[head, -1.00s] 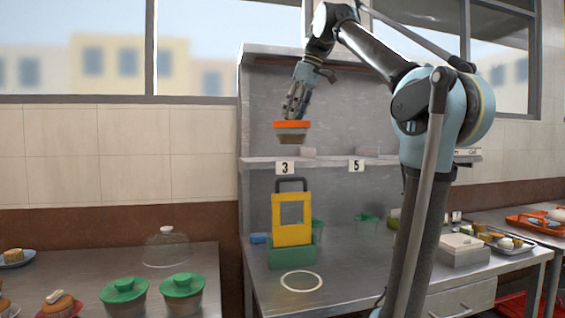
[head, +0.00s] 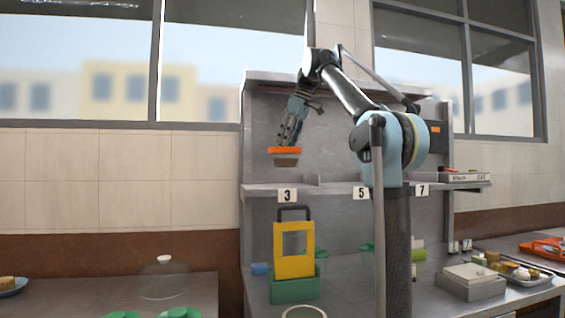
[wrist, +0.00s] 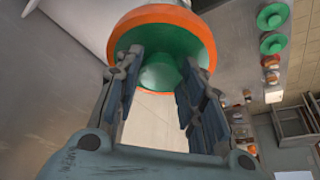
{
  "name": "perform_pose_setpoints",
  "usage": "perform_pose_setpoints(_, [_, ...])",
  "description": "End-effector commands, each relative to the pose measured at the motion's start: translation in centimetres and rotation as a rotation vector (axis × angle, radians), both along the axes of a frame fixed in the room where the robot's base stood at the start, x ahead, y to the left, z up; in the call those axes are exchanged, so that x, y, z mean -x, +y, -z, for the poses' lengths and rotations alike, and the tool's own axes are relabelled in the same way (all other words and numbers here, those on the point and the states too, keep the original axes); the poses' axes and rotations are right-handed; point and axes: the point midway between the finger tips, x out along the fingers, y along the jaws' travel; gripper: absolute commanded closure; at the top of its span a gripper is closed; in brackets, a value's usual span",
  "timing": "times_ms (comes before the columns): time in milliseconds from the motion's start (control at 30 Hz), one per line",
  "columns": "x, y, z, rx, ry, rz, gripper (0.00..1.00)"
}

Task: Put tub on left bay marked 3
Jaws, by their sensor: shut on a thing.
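The tub (head: 285,151) has an orange rim and a brownish body. In the wrist view its green lid (wrist: 158,76) sits inside the orange rim (wrist: 165,22). My gripper (head: 288,141) is shut on the lid's knob, with a finger on each side in the wrist view (wrist: 155,85). The tub hangs nearly level below the fingers. The left bay carries the label 3 (head: 287,196) on the shelf's front edge. The tub is above this bay, with a gap beneath it. How deep it is over the shelf is hard to tell.
Low dividers split the shelf (head: 335,189), with labels 5 (head: 361,193) and 7 (head: 422,191) further right. A grey back panel (head: 345,125) rises behind. A yellow frame (head: 294,250) in a green base stands on the counter below. A pale box (head: 470,282) sits at the right.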

Motion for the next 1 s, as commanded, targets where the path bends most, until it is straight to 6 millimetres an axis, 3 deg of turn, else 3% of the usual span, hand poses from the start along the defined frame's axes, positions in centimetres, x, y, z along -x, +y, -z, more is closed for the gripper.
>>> perform_pose_setpoints(200, [-3.3, 1.0, 0.0, 0.000, 0.000, 0.000, 1.00])
perform_pose_setpoints(500, [-6.1, 1.8, 0.0, 0.000, 0.000, -0.001, 1.00])
perform_pose_setpoints(700, [-7.3, 2.1, 0.1, 0.000, 0.000, -0.001, 1.00])
perform_pose_setpoints(1000, [-7.2, 2.2, 2.5, 0.000, 0.000, -0.001, 1.00])
